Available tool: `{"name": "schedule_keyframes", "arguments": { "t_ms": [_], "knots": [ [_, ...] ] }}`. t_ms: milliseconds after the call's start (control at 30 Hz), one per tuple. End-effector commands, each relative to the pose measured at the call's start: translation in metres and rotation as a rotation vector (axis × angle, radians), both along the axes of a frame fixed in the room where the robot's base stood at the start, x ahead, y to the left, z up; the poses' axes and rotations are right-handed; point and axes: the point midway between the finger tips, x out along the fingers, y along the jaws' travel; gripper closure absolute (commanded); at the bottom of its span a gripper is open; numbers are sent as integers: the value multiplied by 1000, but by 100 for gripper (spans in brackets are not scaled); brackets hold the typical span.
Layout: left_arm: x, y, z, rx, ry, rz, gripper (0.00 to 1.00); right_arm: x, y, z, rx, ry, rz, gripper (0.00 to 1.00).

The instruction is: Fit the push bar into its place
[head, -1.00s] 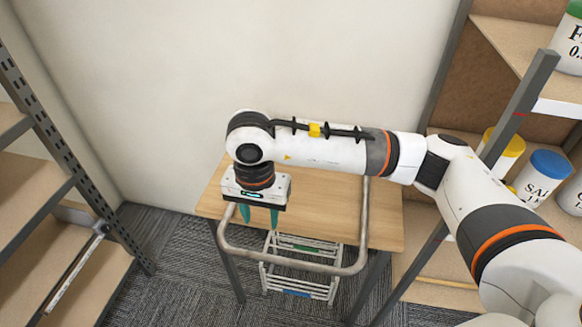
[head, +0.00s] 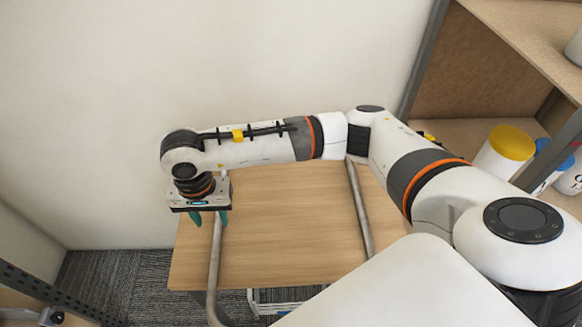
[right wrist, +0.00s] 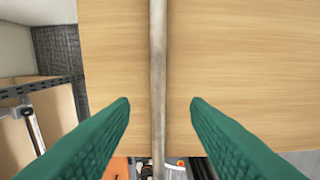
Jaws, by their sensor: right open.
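The push bar (head: 213,262) is a grey U-shaped metal tube over the wooden tabletop (head: 285,215). Its two long legs run from back to front, and its front bend is mostly hidden behind my own body at the bottom of the head view. My right gripper (head: 210,218) points down at the left leg, with its teal fingers open. In the right wrist view the tube (right wrist: 158,75) runs lengthwise between the two fingers, with a gap on each side. I cannot tell how far above it the fingertips are. My left gripper is not in view.
A white wire frame (head: 275,296) shows below the table's front edge. A shelf unit on the right holds tubs, one with a yellow lid (head: 511,143). A metal shelf is at lower left. The wall is close behind the table. The tabletop is otherwise clear.

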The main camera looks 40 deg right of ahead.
Motion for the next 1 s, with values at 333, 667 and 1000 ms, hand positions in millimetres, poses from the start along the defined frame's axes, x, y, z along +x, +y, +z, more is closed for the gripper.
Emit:
{"name": "schedule_keyframes", "arguments": {
  "t_ms": [333,667,1000],
  "knots": [
    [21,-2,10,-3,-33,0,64,0,1,-37,-1,4,0,57],
    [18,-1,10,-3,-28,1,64,1,1,-59,-1,-1,1,57],
    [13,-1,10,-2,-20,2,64,1,1,-59,-1,-1,1,97]
  ]
}}
